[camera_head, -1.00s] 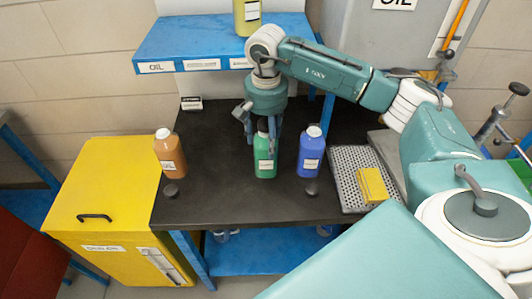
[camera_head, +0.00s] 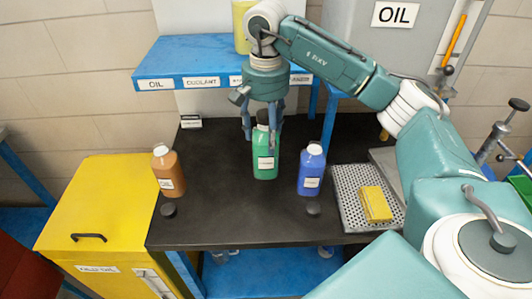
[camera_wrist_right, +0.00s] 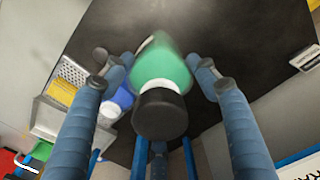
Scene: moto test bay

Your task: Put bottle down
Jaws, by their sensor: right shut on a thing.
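The green bottle (camera_head: 265,164) with a white label and black cap is upright in my right gripper (camera_head: 261,141), over the dark bench. The gripper comes from above, with its fingers on both sides of the bottle's upper part. In the right wrist view the black cap (camera_wrist_right: 160,114) points at the camera between the fingers (camera_wrist_right: 160,64), and the green body shows beyond it. I cannot tell whether the bottle's base touches the bench. My left gripper is not in view.
A brown bottle (camera_head: 168,172) stands at the bench's left and a blue bottle (camera_head: 311,171) right of the green one. A perforated tray (camera_head: 349,197) holds a yellow block (camera_head: 375,204). A blue shelf (camera_head: 185,56) overhangs the back. Bare bench (camera_head: 230,212) lies in front.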

